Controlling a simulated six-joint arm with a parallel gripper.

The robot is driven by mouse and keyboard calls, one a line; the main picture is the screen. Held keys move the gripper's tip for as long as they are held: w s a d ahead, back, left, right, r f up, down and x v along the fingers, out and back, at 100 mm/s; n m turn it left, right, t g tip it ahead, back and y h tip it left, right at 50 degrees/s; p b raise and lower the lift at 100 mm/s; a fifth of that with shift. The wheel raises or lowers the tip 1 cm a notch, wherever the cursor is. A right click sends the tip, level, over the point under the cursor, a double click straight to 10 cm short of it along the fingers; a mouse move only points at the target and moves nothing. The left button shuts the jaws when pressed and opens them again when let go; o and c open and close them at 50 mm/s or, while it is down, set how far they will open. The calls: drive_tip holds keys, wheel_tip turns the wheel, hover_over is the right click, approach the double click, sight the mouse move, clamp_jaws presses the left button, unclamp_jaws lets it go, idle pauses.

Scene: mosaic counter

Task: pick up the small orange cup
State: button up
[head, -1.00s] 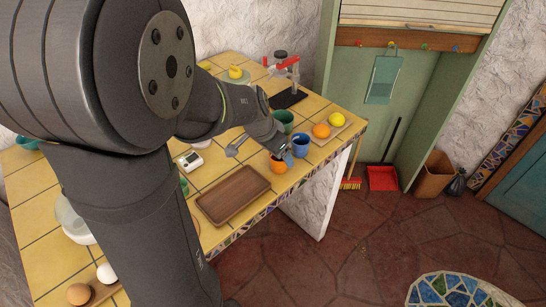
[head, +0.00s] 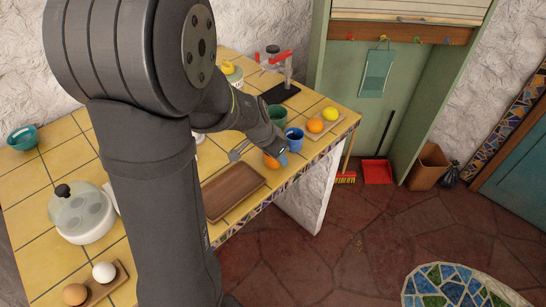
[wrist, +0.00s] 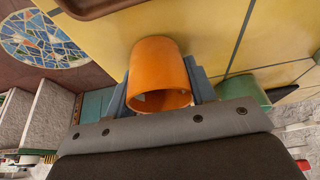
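The small orange cup (wrist: 158,72) sits between the two blue-grey fingers of my gripper (wrist: 160,90) in the wrist view, its mouth facing the camera. One finger lies along each side, with no clear gap visible. Whether the fingers press on the cup or only straddle it cannot be told. In the head view the orange cup (head: 270,161) is at the counter's front edge, partly hidden by my gripper (head: 281,157). It seems to be at counter level.
A blue cup (head: 294,139) and a green cup (head: 277,115) stand close behind my gripper. A wooden tray (head: 232,192) lies to the left. A board (head: 335,127) holds an orange and a lemon. The counter's front edge (head: 250,215) drops to open floor.

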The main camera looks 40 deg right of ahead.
drive_tip(key=shift+c, duration=1.4)
